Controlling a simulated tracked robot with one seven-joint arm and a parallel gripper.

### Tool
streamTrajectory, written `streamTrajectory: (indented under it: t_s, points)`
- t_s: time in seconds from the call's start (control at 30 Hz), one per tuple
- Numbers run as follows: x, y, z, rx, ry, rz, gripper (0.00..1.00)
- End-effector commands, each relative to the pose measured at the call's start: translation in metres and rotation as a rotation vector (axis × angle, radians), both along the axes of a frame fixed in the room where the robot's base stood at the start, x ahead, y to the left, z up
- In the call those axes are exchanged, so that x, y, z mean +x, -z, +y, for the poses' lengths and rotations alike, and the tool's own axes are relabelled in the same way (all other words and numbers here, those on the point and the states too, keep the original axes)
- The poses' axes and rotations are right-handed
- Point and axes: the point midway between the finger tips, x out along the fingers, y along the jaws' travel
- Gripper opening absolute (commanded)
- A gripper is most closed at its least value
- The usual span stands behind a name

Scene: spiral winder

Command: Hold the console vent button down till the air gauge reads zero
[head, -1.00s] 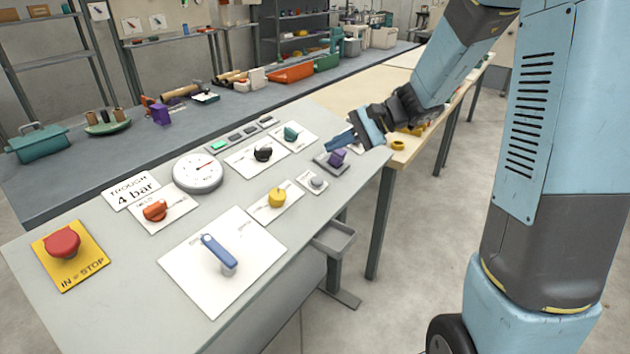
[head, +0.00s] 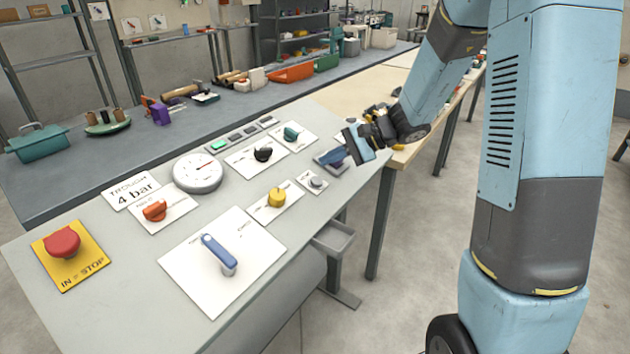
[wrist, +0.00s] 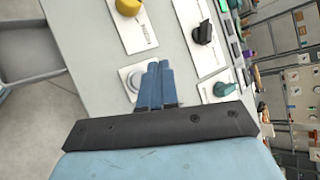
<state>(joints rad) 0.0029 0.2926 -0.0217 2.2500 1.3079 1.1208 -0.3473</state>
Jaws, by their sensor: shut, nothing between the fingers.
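A small grey round button (head: 316,182) sits on a white plate near the console's right edge; its label is too small to read. The button also shows in the wrist view (wrist: 131,85), partly covered by my fingers. My gripper (head: 328,160) is shut and empty, its blue fingers above the console just behind the button in the head view. The closed fingertips (wrist: 159,66) show beside the button in the wrist view. I cannot see contact with it.
The console (head: 130,228) carries a yellow knob (head: 277,197), black knob (head: 263,154), teal knob (head: 291,134), orange knob (head: 155,210), blue lever (head: 218,252) and red stop button (head: 62,243). A grey tray (head: 335,238) hangs off its front edge.

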Motion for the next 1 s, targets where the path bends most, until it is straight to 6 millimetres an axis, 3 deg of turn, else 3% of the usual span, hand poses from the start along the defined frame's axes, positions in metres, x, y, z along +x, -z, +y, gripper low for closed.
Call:
streamTrajectory:
  t_s: [0.4,1.0]
  points:
    - [0.007,0.035,0.01,0.0,-0.002,0.0,0.0]
    - [0.007,0.039,0.011,0.0,-0.002,-0.001,0.0]
